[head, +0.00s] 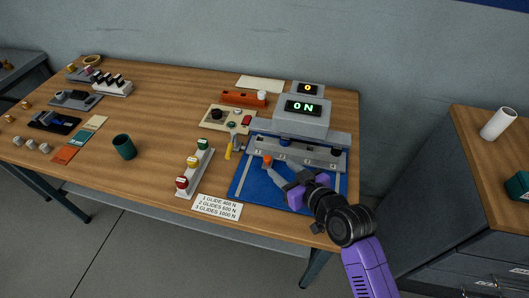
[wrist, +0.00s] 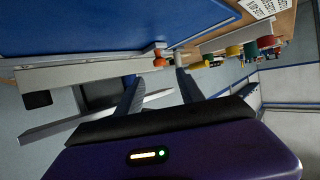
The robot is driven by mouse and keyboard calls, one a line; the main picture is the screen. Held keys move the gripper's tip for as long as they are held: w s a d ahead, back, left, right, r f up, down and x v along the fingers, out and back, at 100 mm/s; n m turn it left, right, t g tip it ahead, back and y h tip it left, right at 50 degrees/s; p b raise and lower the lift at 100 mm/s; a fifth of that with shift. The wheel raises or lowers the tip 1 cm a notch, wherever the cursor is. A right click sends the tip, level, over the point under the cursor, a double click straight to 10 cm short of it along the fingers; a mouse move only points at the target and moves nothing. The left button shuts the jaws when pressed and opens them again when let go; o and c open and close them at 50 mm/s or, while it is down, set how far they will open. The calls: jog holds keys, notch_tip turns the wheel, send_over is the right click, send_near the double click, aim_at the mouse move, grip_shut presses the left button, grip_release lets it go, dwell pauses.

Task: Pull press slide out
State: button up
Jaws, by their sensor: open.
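The press (head: 300,125) stands at the right end of the wooden table, with a grey head over a blue bed (head: 247,185). Its display reads "0 N". A small orange knob (head: 267,160) sits at the front of the press, on what may be its slide; it also shows in the wrist view (wrist: 159,62). My gripper (head: 273,170) reaches in from the front right, low over the blue bed. Its fingers (wrist: 159,76) are open, with the knob seen just beyond and between the tips. I cannot tell whether they touch it.
A stand with red, yellow and green knobs (head: 193,168) and a white label card (head: 216,207) lie left of the bed. A dark green cup (head: 124,147) stands farther left. A grey cabinet (head: 470,190) stands to the right, across a gap.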

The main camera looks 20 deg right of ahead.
aim_at(268, 158)
jog(key=shift+x, duration=3.9)
jog(key=shift+c, duration=0.5)
grip_shut()
